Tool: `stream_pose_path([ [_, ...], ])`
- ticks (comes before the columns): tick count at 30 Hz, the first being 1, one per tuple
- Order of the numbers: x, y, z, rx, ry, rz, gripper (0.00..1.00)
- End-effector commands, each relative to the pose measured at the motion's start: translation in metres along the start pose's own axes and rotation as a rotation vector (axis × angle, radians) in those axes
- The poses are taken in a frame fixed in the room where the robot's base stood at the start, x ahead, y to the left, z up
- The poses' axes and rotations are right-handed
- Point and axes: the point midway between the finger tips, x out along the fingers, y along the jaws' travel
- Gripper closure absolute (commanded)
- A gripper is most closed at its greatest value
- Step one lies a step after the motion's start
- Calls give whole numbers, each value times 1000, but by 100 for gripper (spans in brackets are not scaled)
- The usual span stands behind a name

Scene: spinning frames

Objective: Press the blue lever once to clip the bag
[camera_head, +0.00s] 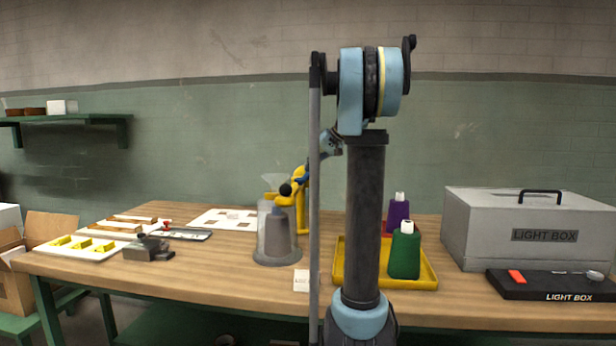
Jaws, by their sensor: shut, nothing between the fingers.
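A yellow clipping device (302,205) stands on the table left of my dark arm column. A small blue part (302,178), which looks like the blue lever, shows near its top, with a black round knob just below and to the left. A clear bag-like shape with grey contents (277,236) sits in front of the device on a grey base. My light-blue wrist shows above and right of the blue part. My gripper itself does not show clearly; my thin grey arm link crosses in front of that spot. Whether anything touches the lever cannot be seen.
A grey light box (480,228) stands at the right. A white card (301,281) lies near the front edge. Trays and a white sheet (205,219) lie at left.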

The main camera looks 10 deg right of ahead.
Motion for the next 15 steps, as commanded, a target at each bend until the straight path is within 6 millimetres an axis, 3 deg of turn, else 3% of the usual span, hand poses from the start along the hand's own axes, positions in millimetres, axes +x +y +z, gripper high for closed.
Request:
stream_pose_path([
  [15,6,3,9,-4,-12,2,100],
])
